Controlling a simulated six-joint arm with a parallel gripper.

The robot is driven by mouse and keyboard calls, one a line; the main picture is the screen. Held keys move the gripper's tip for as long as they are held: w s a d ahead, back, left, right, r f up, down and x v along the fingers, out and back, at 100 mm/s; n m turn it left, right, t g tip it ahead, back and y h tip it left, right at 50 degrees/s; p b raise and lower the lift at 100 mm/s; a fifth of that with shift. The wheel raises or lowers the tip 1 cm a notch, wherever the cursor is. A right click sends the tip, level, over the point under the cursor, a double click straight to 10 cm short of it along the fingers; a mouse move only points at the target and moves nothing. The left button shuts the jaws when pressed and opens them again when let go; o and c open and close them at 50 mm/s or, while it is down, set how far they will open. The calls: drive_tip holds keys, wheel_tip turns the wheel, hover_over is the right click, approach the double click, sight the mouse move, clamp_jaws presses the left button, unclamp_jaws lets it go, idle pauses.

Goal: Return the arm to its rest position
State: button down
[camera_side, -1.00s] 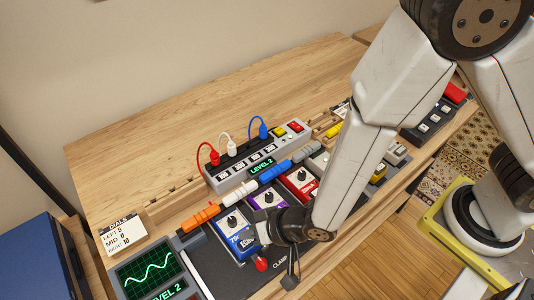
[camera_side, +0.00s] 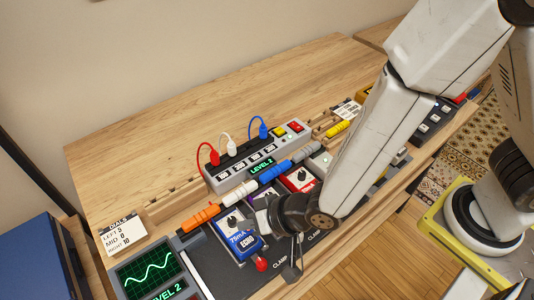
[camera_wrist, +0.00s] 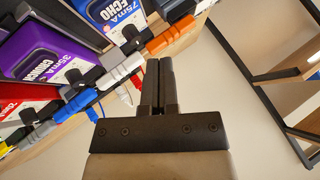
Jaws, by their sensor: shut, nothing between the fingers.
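My gripper (camera_wrist: 159,65) is shut and empty in the wrist view, its two dark fingers side by side against the pale wall. In the side view my arm reaches down from the upper right, and the wrist end sits over the front of the pedal board. It covers part of the purple pedal, which shows in the wrist view (camera_wrist: 45,50). The blue echo pedal (camera_side: 238,238) is just left of the wrist. I cannot make out the fingertips in the side view.
A power strip (camera_side: 222,183) with red, white and blue plugs stands behind the pedals. Orange (camera_side: 201,217), white and blue cable plugs lie in a row before it. A scope screen (camera_side: 150,272) is front left. The wooden desk top (camera_side: 180,130) behind is bare.

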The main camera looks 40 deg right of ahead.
drive_tip(key=shift+w, duration=0.1)
drive_tip(key=shift+w+d+r, duration=0.1)
drive_tip(key=shift+d, duration=0.15)
drive_tip(key=d+r+n+g+h, duration=0.1)
drive_tip(key=d+r+g+h, duration=0.1)
drive_tip(key=d, duration=1.3)
drive_tip(key=d+r+g+h, duration=0.2)
drive_tip(key=d+r, duration=0.3)
drive_tip(key=d, duration=0.9)
drive_tip(key=shift+s+d+r+n+g+h, duration=0.15)
drive_tip(key=shift+s+d+n+g+h, duration=0.2)
drive_tip(key=shift+h, duration=0.35)
